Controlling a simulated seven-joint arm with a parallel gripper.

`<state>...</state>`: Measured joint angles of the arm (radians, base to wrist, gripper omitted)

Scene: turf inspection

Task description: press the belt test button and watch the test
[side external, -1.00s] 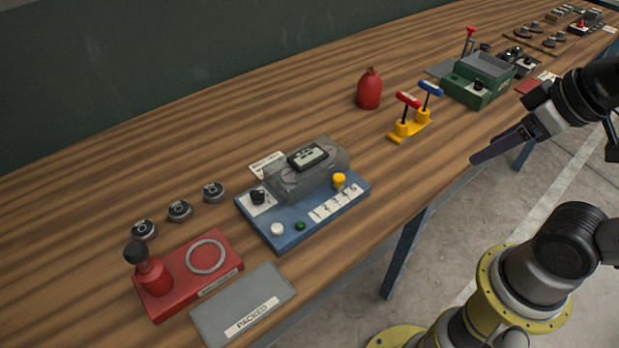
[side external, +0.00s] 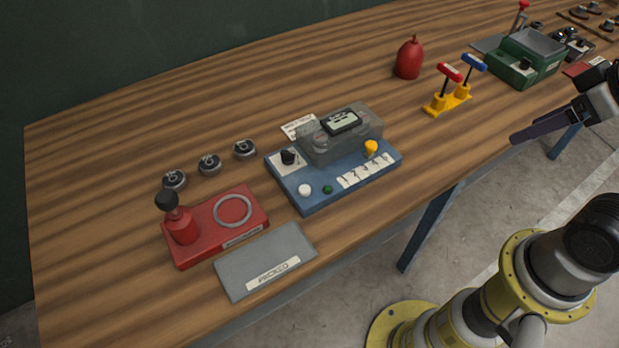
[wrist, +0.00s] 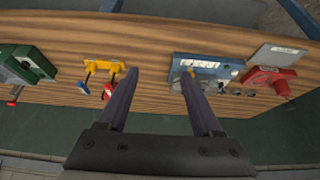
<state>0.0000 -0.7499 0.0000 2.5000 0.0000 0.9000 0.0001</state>
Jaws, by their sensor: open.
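I cannot tell which is the belt test button; the small labels are unreadable. The blue unit also shows right of my fingers in the wrist view (wrist: 233,65). My gripper (side external: 515,138) is off to the right of the unit, near the bench's front edge, empty. In the wrist view my gripper (wrist: 159,74) has its fingers wide apart.
Right of the unit are a yellow stand (side external: 435,108) with red and blue T-handles, a red canister (side external: 409,58) and a green box (side external: 516,73). To its left are a red fixture (side external: 205,240), a grey pad (side external: 238,275) and round black parts (side external: 210,164).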

